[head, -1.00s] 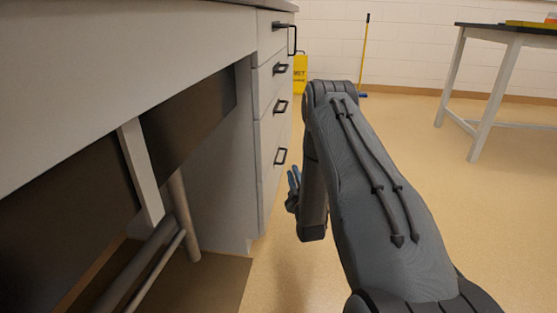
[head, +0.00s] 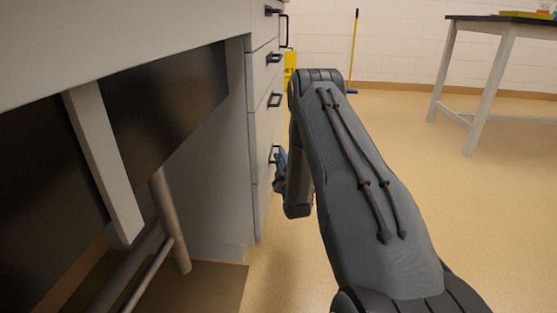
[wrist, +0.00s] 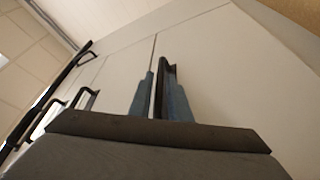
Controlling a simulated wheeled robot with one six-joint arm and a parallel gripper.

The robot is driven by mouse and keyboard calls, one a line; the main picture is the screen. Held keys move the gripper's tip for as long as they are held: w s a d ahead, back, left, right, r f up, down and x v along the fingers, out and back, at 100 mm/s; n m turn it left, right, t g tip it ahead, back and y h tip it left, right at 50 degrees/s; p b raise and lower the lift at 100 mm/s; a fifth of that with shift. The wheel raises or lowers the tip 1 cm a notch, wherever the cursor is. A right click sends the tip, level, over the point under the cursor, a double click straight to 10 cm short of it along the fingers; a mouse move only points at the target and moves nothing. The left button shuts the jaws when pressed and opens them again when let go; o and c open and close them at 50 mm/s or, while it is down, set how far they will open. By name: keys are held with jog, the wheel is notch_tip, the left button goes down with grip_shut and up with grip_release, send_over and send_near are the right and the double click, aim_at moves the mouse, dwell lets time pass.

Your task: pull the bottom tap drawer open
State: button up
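The bottom tap drawer (head: 265,185) is the lowest front in the pale drawer column and looks shut. Its dark bar handle (head: 273,153) also shows in the wrist view (wrist: 161,75). My gripper (head: 280,160) is at that handle in the head view, partly hidden by my arm. In the wrist view, my gripper's two blue-grey fingers (wrist: 160,98) are apart, with the handle between them. The right finger looks close to the bar; I cannot tell whether it touches.
Upper drawers with dark handles (head: 274,99) rise above. A yellow sign (head: 290,64) and a yellow-handled mop (head: 354,50) stand behind. A dark-topped table (head: 500,27) is at the far right. The floor (head: 470,220) right of my arm is clear.

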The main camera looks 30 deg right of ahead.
jog(key=shift+w+r, duration=0.1)
jog(key=shift+w, duration=0.3)
grip_shut()
jog(key=shift+s+d, duration=0.1)
jog(key=shift+d, duration=0.05)
